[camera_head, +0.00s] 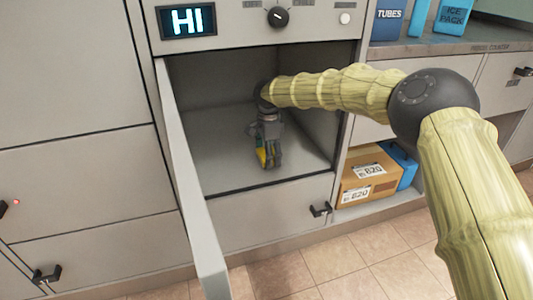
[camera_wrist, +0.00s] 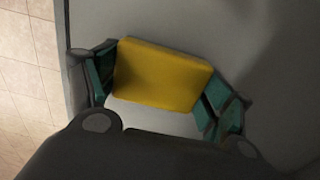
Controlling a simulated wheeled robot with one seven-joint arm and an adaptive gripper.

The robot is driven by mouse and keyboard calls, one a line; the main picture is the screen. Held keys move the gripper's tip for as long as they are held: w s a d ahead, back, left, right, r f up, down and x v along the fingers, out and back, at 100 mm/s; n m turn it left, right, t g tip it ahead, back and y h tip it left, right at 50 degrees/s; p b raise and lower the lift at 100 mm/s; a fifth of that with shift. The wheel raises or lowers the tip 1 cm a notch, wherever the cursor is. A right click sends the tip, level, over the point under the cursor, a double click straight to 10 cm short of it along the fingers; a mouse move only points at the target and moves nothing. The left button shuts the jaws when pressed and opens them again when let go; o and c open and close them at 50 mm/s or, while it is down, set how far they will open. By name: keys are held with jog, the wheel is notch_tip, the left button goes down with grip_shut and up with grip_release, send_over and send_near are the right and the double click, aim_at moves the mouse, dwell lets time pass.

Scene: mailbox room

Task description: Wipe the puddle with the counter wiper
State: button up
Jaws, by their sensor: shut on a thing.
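My gripper (camera_head: 268,155) reaches into an open grey compartment (camera_head: 215,165) below the display panel. It points down and is shut on a yellow block, the counter wiper (camera_head: 262,158), low over the compartment floor. In the wrist view the wiper (camera_wrist: 162,75) sits between the green-padded fingers of my gripper (camera_wrist: 160,85), one on each side. I cannot tell whether the wiper touches the floor. No puddle is clearly visible in either view.
The compartment's open door (camera_head: 185,180) stands out at the left. A cardboard box (camera_head: 372,175) and a blue container (camera_head: 405,163) sit on a low shelf at the right. Blue containers (camera_head: 388,20) stand on the counter above. The tiled floor (camera_head: 330,265) in front is clear.

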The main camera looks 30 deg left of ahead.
aim_at(260, 155)
jog(key=shift+w+d+r+p, duration=0.1)
jog(key=shift+w+d+p, duration=0.85)
jog(key=shift+w+p, duration=0.15)
jog(key=shift+w+d, duration=0.15)
jog(key=shift+f, duration=0.2)
jog(key=shift+s+a, duration=0.35)
jog(key=shift+s, duration=0.05)
jog(key=shift+s+a+r+b, duration=0.1)
jog(key=shift+s+a+b, duration=0.8)
jog(key=shift+s, duration=0.15)
jog(key=shift+s+a+b, duration=0.85)
jog(key=shift+s+b, duration=0.1)
jog(key=shift+b, duration=0.05)
jog(key=shift+s+a, duration=0.3)
jog(key=shift+s, duration=0.05)
